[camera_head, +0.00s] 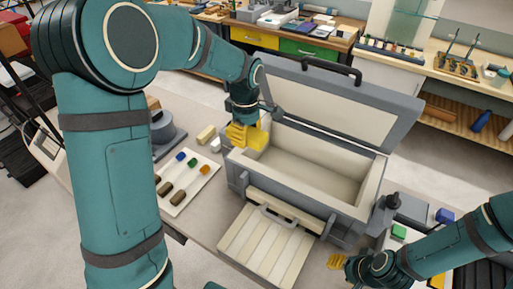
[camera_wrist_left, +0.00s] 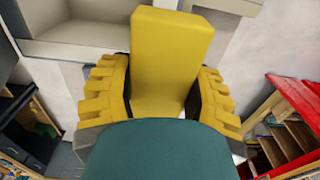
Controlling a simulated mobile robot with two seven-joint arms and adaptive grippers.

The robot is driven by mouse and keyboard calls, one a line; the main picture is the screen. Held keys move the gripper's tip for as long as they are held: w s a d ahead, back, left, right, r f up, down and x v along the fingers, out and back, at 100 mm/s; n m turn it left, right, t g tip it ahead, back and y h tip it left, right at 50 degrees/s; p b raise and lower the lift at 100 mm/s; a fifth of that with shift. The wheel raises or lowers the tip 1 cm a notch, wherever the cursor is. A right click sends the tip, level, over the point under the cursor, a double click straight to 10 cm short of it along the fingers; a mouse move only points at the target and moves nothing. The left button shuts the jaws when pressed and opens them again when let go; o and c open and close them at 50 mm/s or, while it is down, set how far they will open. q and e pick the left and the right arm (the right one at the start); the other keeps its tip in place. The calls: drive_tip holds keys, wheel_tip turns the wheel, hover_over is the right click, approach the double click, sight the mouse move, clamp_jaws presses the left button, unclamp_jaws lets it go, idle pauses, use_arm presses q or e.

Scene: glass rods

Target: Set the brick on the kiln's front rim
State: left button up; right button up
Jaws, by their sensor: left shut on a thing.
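The kiln (camera_head: 290,205) is a grey box with a cream lining, its lid raised at the back. Its front rim (camera_head: 300,186) runs along the near side of the opening and looks bare. My left gripper (camera_head: 243,134) is at the kiln's left end, shut on a yellow brick (camera_head: 258,139). In the left wrist view the brick (camera_wrist_left: 170,58) stands out between the two yellow fingers of the left gripper (camera_wrist_left: 163,85). Whether the brick touches the kiln is unclear. My right gripper (camera_head: 338,262) is low at the right, away from the brick; its jaw opening is unclear.
A slatted panel (camera_head: 265,247) lies in front of the kiln. A pale block (camera_head: 206,134) sits near the kiln's left end. The raised lid (camera_head: 335,100) bounds the back.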

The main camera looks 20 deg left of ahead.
use_arm(q)
hover_over(247, 162)
drive_tip(key=f, duration=0.5)
drive_tip(key=shift+s, duration=0.2)
drive_tip(key=shift+w+f, duration=0.15)
drive_tip(key=shift+f, duration=2.2)
drive_tip(key=shift+f, duration=0.15)
drive_tip(key=o, duration=1.3)
wheel_tip(247, 162, up, 12)
drive_tip(key=shift+r, duration=0.2)
